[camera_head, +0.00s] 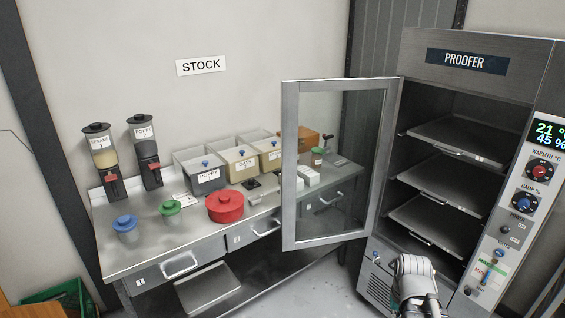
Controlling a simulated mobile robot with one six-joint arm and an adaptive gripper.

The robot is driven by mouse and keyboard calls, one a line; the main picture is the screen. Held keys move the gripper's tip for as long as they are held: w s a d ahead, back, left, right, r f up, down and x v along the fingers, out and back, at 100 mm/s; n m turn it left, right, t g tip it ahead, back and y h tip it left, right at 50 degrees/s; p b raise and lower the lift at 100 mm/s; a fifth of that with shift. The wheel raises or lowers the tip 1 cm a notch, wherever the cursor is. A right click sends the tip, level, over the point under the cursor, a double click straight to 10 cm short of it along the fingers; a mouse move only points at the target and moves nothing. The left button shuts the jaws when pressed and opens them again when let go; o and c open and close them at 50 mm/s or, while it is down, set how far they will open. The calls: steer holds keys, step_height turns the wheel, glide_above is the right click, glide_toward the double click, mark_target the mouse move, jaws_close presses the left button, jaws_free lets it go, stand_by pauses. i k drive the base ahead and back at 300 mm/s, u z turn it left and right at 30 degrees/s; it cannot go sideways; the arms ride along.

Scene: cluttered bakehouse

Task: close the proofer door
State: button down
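The proofer (480,62) is a tall steel cabinet at the right. Its door (291,165) has a steel frame around a clear glass pane. The door stands wide open, swung out to the left from the cabinet's left side. The front opening is uncovered and shows several dark shelves (440,178) inside. A pale rounded part of my arm (413,267) shows at the bottom, in front of the lower cabinet and right of the door. I cannot make out gripper fingers, and nothing visible touches the door.
A steel counter (150,243) with drawers runs along the wall, partly behind the door. It holds dispensers (103,145), bins (205,178), a red pot (225,206) and small lidded tubs. Proofer controls (541,172) line the right side. Floor (320,278) below the door is clear.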

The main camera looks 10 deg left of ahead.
mark_target(291, 89)
steer(key=u, duration=0.1)
steer(key=i, duration=1)
steer(key=z, duration=0.05)
